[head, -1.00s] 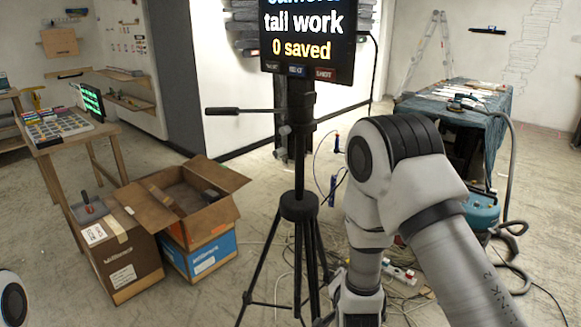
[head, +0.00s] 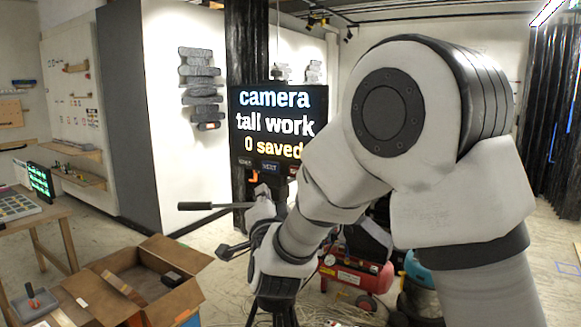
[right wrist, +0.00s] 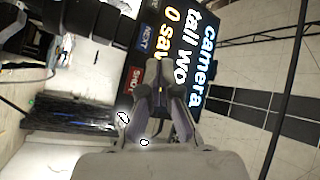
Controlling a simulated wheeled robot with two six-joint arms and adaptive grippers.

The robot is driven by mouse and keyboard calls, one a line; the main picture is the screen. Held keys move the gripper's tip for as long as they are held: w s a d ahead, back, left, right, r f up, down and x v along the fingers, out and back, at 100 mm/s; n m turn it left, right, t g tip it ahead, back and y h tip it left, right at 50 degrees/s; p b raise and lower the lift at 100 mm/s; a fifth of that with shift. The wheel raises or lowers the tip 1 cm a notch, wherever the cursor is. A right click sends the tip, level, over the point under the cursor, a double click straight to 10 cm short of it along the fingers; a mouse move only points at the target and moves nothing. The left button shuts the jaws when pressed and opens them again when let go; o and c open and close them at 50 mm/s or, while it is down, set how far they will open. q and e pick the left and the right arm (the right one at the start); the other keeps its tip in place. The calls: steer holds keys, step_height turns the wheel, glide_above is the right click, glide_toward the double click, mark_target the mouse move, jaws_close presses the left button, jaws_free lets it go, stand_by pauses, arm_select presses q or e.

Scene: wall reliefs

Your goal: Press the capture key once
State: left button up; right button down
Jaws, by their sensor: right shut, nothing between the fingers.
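The camera screen (head: 279,110) on a stand reads "camera tall work 0 saved". A row of small keys runs along its lower edge: a dark key (head: 245,162) with an unclear label, the blue NEXT key (head: 270,165), and a third key partly hidden by my right arm. In the right wrist view the red SHOT key (right wrist: 136,77) is clear, beside the blue NEXT key (right wrist: 144,40). My right gripper (head: 262,190) is shut and empty, just below the keys. Its fingertips (right wrist: 159,68) appear beside the SHOT key; contact cannot be told. My left gripper is out of view.
A stand handle (head: 208,206) sticks out left below the screen. An open cardboard box (head: 150,290) lies at lower left near a table (head: 35,215). A red compressor (head: 355,275) stands behind my right arm. Cables lie on the floor.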

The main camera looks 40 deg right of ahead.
steer(key=r, duration=0.2)
steer(key=p, duration=0.1)
glide_toward(289, 168)
steer(key=shift+a+x, duration=0.25)
steer(key=shift+x, duration=2.2)
steer(key=shift+w, duration=0.15)
steer(key=shift+w+d, duration=0.1)
steer(key=shift+d, duration=0.3)
